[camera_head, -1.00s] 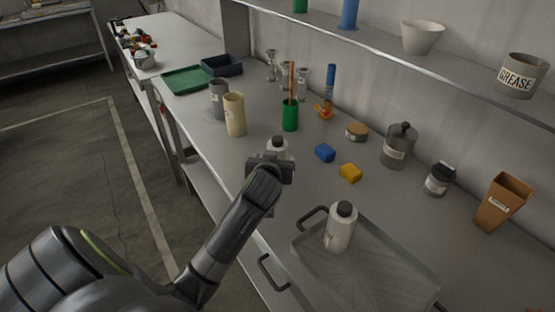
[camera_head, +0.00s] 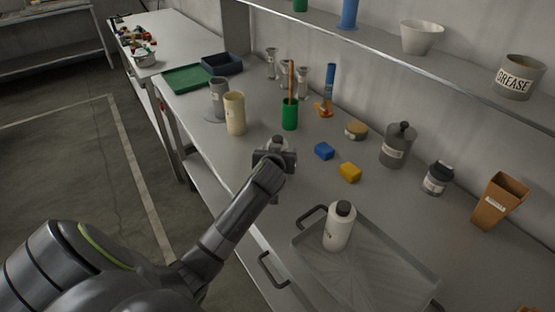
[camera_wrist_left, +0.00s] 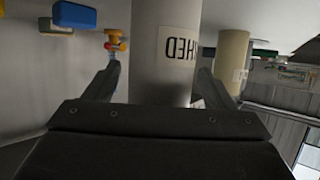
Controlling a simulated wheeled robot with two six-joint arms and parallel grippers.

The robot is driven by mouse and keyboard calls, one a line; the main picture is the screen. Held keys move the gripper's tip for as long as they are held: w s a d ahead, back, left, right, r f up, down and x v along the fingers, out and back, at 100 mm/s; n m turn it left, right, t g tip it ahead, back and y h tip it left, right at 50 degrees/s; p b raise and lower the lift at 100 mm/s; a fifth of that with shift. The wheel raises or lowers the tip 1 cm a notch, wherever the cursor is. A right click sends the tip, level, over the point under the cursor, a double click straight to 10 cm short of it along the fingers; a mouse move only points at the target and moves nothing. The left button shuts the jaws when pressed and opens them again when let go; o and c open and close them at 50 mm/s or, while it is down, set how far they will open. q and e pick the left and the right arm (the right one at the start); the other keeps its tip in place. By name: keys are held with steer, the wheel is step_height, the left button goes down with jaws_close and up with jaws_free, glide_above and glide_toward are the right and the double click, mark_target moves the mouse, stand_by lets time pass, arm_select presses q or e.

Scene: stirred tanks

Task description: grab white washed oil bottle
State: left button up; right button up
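A white bottle with a dark cap (camera_head: 277,141) stands on the bench, mostly hidden behind my left gripper (camera_head: 274,160). In the left wrist view the white bottle (camera_wrist_left: 165,75) fills the middle, and its label shows the letters "HED", turned over. The fingers of my left gripper (camera_wrist_left: 160,85) are spread on both sides of the bottle, with a narrow gap at the left finger. A second white bottle with a dark cap (camera_head: 340,228) stands in the metal tray (camera_head: 385,268); its label is not readable. My right gripper is not in view.
A green cup with rods (camera_head: 290,115), a cream cylinder (camera_head: 235,114) and a grey cylinder (camera_head: 218,97) stand behind the gripper. The shelf (camera_head: 400,67) runs above the bench.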

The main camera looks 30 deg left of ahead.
arm_select(q)
steer(key=shift+r, duration=0.1)
steer(key=c, duration=1.3)
